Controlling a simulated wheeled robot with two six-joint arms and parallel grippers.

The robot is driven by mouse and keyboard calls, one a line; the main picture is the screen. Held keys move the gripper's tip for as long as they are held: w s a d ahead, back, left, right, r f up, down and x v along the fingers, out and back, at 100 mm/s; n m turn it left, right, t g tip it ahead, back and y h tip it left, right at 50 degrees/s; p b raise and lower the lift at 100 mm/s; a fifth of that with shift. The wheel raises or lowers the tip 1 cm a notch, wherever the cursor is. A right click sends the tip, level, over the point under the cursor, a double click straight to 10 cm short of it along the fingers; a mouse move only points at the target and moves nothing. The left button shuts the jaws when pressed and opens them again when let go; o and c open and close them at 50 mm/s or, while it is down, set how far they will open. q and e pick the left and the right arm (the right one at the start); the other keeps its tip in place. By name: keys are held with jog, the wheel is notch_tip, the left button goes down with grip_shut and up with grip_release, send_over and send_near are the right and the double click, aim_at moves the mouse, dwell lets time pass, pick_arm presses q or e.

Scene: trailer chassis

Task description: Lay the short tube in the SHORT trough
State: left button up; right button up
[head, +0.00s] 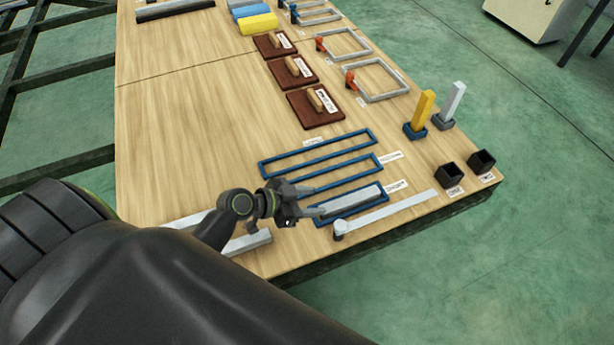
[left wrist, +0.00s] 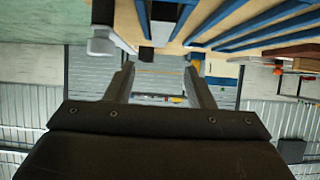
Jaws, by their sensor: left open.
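The short tube (head: 352,200), a light grey square bar, lies lengthwise within the blue-walled SHORT trough (head: 386,203), the nearest of the blue troughs. Its near-left end is close to my gripper, and I cannot tell whether it rests fully on the bottom. My left gripper (head: 314,202) is open at the left end of this trough. In the left wrist view the two fingers of the left gripper (left wrist: 161,88) stand apart with nothing between them. The tube (left wrist: 160,32) shows beyond them there, between blue walls. My right gripper is in neither view.
Two longer blue troughs (head: 318,152) lie behind. A pale flat strip with a round post (head: 340,231) runs along the front. Other grey bars (head: 246,243) lie partly behind my arm. Black square cups (head: 449,174) stand at right. The left tabletop (head: 190,130) is clear.

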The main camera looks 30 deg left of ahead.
pick_arm(q)
jog(key=s+f+n+g, duration=0.1)
jog(key=s, duration=0.2)
jog(key=s+f+n+g+y, duration=0.1)
jog(key=s, duration=0.2)
jog(key=s+f+n+y, duration=0.1)
jog(key=s, duration=0.2)
jog(key=shift+s+f+g, duration=0.4)
jog(key=s+a+n+g+y, duration=0.1)
jog(key=s+n, duration=0.1)
jog(key=s, duration=0.2)
jog(key=s+a+n+g+y, duration=0.1)
jog(key=s+n+y, duration=0.1)
jog(key=s, duration=0.2)
jog(key=s+a+f+n+g+y, duration=0.1)
jog(key=s+a+n, duration=0.1)
jog(key=s, duration=0.2)
jog(key=shift+s+g+y, duration=0.3)
jog(key=shift+y, duration=0.1)
